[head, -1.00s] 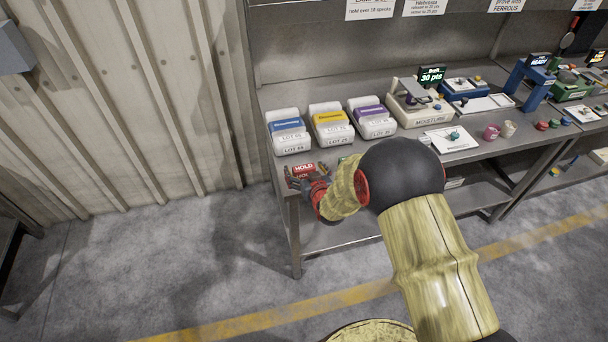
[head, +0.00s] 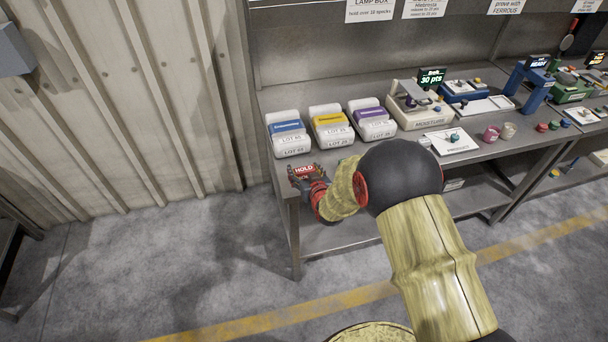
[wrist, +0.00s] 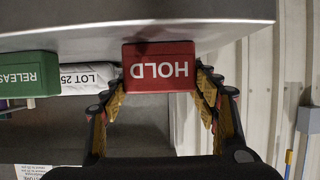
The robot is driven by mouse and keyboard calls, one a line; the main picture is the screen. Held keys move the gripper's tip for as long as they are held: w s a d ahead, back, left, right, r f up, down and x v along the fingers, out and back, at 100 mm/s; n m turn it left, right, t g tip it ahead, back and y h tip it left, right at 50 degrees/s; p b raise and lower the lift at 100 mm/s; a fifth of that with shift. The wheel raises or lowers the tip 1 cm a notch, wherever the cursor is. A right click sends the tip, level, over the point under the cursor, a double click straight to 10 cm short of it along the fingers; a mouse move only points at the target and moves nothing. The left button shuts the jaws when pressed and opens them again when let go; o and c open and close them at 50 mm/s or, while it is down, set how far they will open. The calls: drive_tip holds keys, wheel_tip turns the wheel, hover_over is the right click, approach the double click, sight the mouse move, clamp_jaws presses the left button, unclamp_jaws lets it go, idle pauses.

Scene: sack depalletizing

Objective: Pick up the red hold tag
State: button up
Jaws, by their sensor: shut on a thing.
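The red hold tag (head: 304,169) with white HOLD lettering is at the front left corner of the bench, below the left sack. In the wrist view the red hold tag (wrist: 160,68) lies between my fingers, its lettering upside down. My gripper (head: 306,178) is shut on it, with a finger at each side of the tag. The gripper also shows in the wrist view (wrist: 158,90). I cannot tell whether the tag still touches the bench top.
Three white lot sacks with blue (head: 288,126), yellow (head: 331,118) and purple (head: 370,112) bands stand behind the tag. A moisture meter (head: 422,108) stands to their right. In the wrist view a green RELEASE tag (wrist: 30,74) lies left. The corrugated wall (head: 130,100) is left of the bench.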

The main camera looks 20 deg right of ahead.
drive_tip(key=shift+c, duration=1.2)
